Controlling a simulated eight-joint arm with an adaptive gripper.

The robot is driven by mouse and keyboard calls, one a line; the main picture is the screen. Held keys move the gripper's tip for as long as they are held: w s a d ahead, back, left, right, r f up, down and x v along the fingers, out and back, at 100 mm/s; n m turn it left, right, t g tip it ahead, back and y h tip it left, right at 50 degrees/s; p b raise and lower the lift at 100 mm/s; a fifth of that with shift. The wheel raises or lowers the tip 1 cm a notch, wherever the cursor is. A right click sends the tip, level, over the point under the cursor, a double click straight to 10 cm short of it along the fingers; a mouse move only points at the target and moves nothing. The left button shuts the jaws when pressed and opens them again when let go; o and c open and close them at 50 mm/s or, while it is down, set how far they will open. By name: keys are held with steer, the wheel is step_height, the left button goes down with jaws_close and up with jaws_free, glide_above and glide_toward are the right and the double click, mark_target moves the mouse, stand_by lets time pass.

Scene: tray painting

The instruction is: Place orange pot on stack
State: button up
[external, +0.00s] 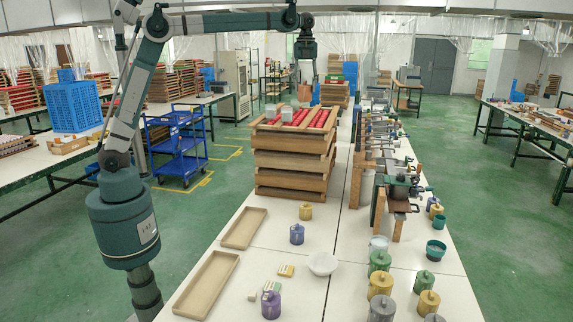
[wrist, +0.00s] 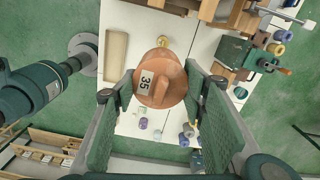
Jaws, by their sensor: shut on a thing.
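The orange pot (wrist: 163,80), with a round lid and a label reading 35, is held between the two green fingers of my gripper (wrist: 160,92) in the wrist view. In the external view the pot (external: 306,73) is small and hangs below my gripper (external: 306,62), up in the air. The stack (external: 291,172) of wooden trays stands on the white table below and nearer the camera. The pot appears apart from the stack.
Two empty wooden trays (external: 243,228) lie at the table's left edge. Coloured pots (external: 380,283) and a white bowl (external: 322,263) stand in front. Clamps and a vise (external: 400,187) line the right side. A blue cart (external: 177,150) stands on the floor.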

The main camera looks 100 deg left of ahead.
steer(key=s+a+f+p, duration=0.25)
steer(key=a+p, duration=0.25)
steer(key=a, duration=1.4)
steer(key=shift+n, duration=0.3)
steer(key=shift+s+f, duration=0.25)
steer(key=shift+f, duration=0.9)
steer(key=shift+s+f, duration=0.2)
steer(key=shift+f, duration=0.95)
steer(key=shift+f+p, duration=0.35)
steer(key=shift+f, duration=2.6)
steer(key=shift+f+p, duration=0.4)
steer(key=shift+f, duration=1.65)
steer(key=shift+f, duration=0.2)
